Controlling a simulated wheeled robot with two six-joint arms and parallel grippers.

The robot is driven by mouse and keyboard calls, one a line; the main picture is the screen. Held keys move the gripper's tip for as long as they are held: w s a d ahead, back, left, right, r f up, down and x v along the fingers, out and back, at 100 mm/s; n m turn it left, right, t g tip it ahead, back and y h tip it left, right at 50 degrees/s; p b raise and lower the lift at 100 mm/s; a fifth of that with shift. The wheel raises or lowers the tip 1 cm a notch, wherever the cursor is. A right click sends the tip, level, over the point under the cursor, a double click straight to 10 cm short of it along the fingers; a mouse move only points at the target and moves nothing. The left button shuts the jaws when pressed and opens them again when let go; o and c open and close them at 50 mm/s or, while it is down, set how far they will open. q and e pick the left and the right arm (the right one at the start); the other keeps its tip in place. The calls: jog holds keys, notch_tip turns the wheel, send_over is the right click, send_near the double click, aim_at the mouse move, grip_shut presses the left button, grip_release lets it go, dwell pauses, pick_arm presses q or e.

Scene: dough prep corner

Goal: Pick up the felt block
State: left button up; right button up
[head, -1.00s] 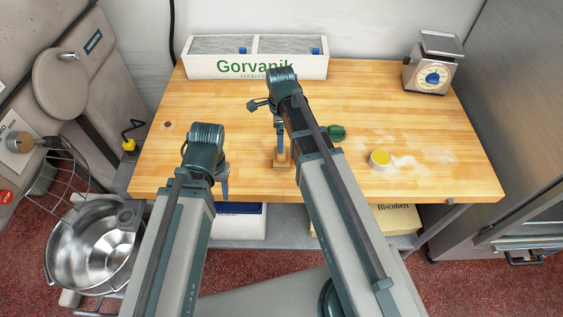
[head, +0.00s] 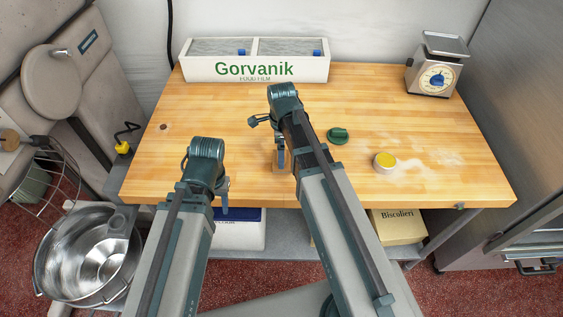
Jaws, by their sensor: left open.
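A small brown block (head: 279,169), which looks like the felt block, sits near the table's front edge, partly hidden by my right arm. My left gripper (head: 224,192) hangs below its wrist near the table's front edge, left of the block. It is open and appears empty, with one finger showing. My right gripper (head: 281,150) points down at the block. Its jaws are mostly hidden by its own arm, and I cannot tell whether they touch the block.
A dark green object (head: 338,135) and a small tub with yellow contents (head: 385,162) stand to the right, beside scattered flour. A Gorvanik box (head: 257,69) stands at the back and a scale (head: 436,76) at the back right.

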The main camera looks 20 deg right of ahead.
jog(key=c, duration=1.5)
pick_arm(q)
jog(key=shift+r, duration=0.1)
pick_arm(e)
jog(key=shift+r, duration=0.1)
pick_arm(q)
jog(key=shift+r, duration=0.1)
pick_arm(e)
jog(key=shift+r, duration=0.1)
